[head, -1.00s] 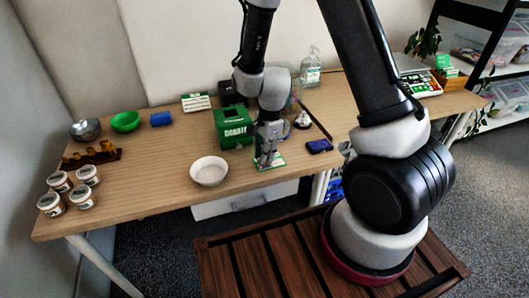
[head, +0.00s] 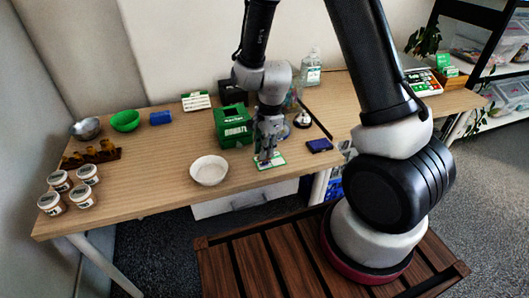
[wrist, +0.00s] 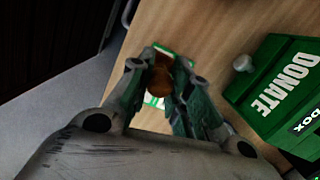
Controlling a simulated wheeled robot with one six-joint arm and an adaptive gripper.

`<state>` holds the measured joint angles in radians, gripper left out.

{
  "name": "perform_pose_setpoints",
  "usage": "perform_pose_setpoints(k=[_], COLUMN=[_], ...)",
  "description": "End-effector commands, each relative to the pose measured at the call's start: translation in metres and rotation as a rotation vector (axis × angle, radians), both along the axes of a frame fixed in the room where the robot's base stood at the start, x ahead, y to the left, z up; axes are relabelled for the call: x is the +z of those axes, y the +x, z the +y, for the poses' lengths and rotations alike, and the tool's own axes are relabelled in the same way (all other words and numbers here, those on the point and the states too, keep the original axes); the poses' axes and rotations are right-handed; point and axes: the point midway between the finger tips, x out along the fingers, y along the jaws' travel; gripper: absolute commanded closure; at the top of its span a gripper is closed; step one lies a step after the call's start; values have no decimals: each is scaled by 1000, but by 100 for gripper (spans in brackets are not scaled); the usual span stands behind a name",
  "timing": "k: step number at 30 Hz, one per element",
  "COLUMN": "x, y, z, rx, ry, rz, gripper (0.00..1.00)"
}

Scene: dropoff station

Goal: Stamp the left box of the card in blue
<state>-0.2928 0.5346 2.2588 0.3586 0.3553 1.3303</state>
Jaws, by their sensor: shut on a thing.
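The card (head: 277,163), white with green edging, lies on the table below my gripper. It also shows in the wrist view (wrist: 163,48), partly hidden by the fingers and what they hold. My gripper (head: 266,154) is shut on a stamp with a brown wooden handle (wrist: 161,80). The stamp is over the card, seemingly a little above it. Its lower face is hidden. I cannot make out the card's boxes or any blue mark. A dark blue pad (head: 319,146) lies to the right of the card.
A green donation box (head: 234,128) stands close behind the card. A white bowl (head: 209,171) is to its left. A brown rack (head: 92,156) and several white-lidded jars (head: 83,196) are at far left. The table between rack and bowl is clear.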

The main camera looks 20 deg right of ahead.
Motion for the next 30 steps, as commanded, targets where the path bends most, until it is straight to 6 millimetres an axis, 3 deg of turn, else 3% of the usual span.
perform_pose_setpoints(k=[16,30], x=[48,52], y=[0,0], z=[0,0], rx=[1,0], ry=[0,-1], rz=[-2,0], gripper=[96,96])
